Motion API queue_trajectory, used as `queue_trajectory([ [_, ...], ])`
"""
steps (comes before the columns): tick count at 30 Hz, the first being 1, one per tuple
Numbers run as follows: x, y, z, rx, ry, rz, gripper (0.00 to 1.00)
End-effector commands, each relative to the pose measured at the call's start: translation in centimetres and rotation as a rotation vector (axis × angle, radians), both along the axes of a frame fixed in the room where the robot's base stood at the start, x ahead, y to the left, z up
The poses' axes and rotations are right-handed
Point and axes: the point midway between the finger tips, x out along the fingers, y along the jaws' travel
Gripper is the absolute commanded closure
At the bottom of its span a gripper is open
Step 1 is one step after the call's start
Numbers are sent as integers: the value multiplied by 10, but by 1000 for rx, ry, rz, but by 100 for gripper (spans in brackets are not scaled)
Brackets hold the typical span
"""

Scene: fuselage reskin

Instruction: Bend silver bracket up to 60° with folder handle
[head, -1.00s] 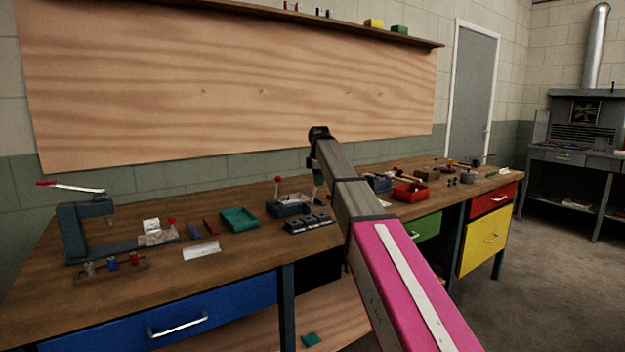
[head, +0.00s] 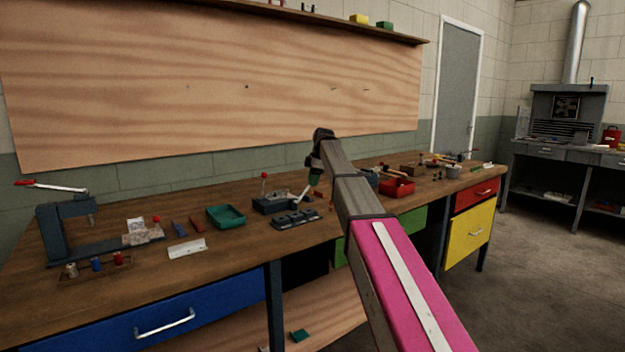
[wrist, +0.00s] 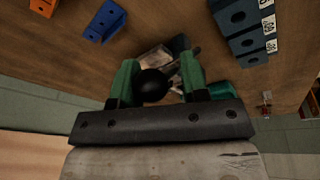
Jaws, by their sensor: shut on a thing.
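My gripper (head: 313,184) is over the dark bending tool at the middle of the bench. In the wrist view its green fingers (wrist: 155,84) are shut on the black ball knob of the folder handle (wrist: 153,87). The folder (head: 272,204) is a dark block with a red-knobbed lever, just left of my gripper. A thin light rod shows between the folder and my fingers in the head view. A pale metallic piece (wrist: 157,58) lies behind the knob in the wrist view; I cannot tell whether it is the silver bracket. The bracket's angle cannot be read.
A slotted dark block with labels (head: 297,219) lies in front of the folder. A teal tray (head: 226,216) is to the left and a red bin (head: 398,187) to the right. A lever press (head: 65,228) stands at the far left.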

Motion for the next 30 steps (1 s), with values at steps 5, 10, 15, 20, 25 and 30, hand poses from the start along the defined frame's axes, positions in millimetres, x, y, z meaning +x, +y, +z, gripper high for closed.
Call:
queue_trajectory([
  [5,3,2,-2,1,-6,-2,100],
  [10,3,2,-2,2,-6,-2,52],
  [15,2,2,-1,2,-5,-2,47],
  [20,1,1,0,2,-4,-1,47],
  [25,1,-2,15,3,-6,-1,47],
  [30,-1,-10,45,3,-7,-1,47],
])
